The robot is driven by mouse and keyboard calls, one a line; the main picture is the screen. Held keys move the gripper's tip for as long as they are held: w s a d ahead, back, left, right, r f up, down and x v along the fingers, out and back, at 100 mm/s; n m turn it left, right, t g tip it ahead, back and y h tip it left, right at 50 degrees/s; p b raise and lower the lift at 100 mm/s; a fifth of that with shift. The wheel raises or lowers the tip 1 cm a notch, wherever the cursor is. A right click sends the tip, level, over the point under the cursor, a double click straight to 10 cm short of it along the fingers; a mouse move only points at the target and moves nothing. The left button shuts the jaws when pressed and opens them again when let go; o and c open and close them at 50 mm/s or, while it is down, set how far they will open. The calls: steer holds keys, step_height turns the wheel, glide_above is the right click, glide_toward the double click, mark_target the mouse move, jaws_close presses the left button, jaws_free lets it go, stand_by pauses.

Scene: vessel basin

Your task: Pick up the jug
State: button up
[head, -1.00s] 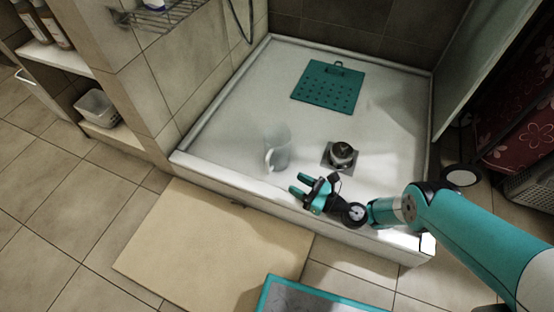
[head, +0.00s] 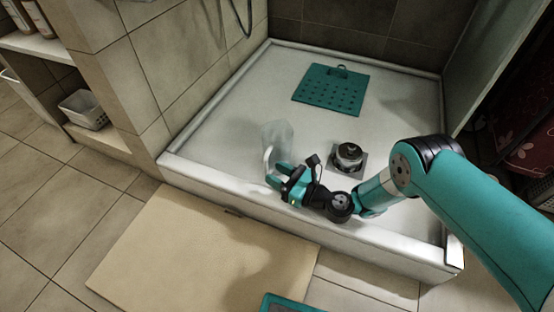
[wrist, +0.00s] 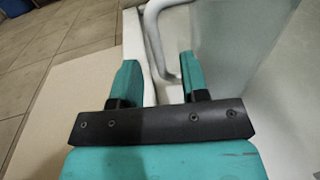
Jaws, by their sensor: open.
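The jug (head: 277,141) is a translucent, pale vessel standing upright in the shower tray, near its front edge. In the wrist view its clear wall (wrist: 235,50) fills the upper right, and its white handle (wrist: 153,30) reaches down between my fingertips. My gripper (head: 275,174) is open at the jug's handle side, low and close to the tray's front rim. In the wrist view the two teal fingers of my gripper (wrist: 158,75) lie either side of the handle's lower part. I cannot tell whether either finger touches it.
The white shower tray (head: 215,115) has a raised rim. A dark round drain fitting (head: 349,158) stands right of the jug. A teal perforated mat (head: 331,88) lies farther back. A beige bath mat (head: 190,250) lies before the tray. A tiled wall borders the left.

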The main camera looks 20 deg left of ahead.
mark_target(267, 170)
steer(key=b+x, duration=0.2)
steer(key=x, duration=0.1)
steer(key=shift+a+f, duration=0.1)
steer(key=shift+a, duration=0.35)
jaws_close()
